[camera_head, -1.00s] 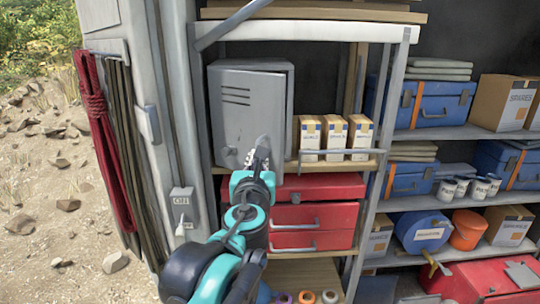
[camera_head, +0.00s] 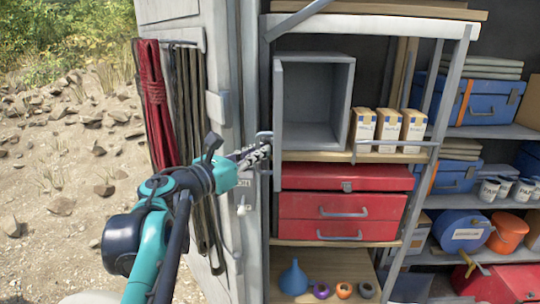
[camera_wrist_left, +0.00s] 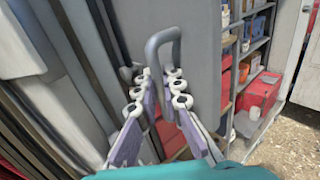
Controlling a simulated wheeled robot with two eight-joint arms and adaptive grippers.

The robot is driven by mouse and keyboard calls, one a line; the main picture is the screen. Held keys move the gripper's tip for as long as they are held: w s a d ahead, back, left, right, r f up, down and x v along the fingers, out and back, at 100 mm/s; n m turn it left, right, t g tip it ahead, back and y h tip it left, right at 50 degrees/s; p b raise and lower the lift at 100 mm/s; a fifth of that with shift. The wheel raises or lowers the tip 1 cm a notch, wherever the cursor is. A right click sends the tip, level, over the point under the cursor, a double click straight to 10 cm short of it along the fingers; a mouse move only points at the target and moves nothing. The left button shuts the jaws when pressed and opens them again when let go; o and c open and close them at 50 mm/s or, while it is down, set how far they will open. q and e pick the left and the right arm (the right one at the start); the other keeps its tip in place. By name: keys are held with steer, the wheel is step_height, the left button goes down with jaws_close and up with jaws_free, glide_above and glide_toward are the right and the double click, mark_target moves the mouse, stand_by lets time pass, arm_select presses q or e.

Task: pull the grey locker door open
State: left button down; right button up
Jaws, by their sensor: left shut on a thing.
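The grey locker (camera_head: 343,100) stands on the upper shelf, and its inside shows as an empty box. Its grey door (camera_head: 278,110) is swung out toward me on the left side and shows nearly edge-on. My left gripper (camera_head: 262,152) is shut on the door's handle (camera_head: 264,137). In the left wrist view the fingers (camera_wrist_left: 163,88) close around the lower part of the looped grey handle (camera_wrist_left: 164,42), with the door's flat face (camera_wrist_left: 200,60) just behind. My right gripper is not in view.
Several small boxes (camera_head: 388,128) stand right of the locker behind a rail. A red drawer chest (camera_head: 340,205) sits below. The vehicle's pale wall with hanging red rope (camera_head: 155,100) is left of the door, close to my left arm. Blue cases (camera_head: 487,100) fill the right shelves.

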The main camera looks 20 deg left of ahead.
arm_select(q)
steer(key=a, duration=0.1)
steer(key=a+h, duration=0.1)
steer(key=a+m, duration=0.1)
steer(key=shift+r+g+h+b, duration=0.3)
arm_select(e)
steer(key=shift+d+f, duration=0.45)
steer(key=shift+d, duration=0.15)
arm_select(q)
steer(key=shift+r, duration=0.1)
stand_by(0.7)
steer(key=c, duration=1.9)
jaws_free()
steer(key=shift+a, duration=0.1)
steer(key=shift+s+a+f, duration=0.15)
steer(key=shift+a+f, duration=0.15)
steer(key=shift+a, duration=0.05)
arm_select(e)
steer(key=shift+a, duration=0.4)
